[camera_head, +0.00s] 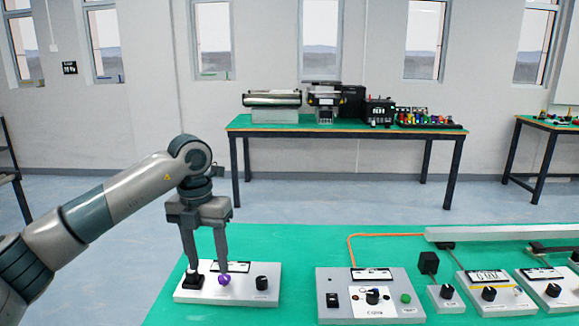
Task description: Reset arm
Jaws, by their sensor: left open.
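My left arm comes in from the left, and its gripper (207,267) points down with its two fingers apart. The fingertips are over the left part of a white control box (243,292). One fingertip is at a black switch (193,280), the other at a purple knob (224,280). I cannot tell whether they touch. Nothing shows between the fingers. A black knob (262,283) on the same box stands clear to the right. My right gripper is not in view.
A larger control box (371,305) with an orange cable stands to the right on the green table (300,245). Smaller boxes (487,294) and a pale conveyor rail (480,233) lie farther right. A back table (300,127) holds equipment.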

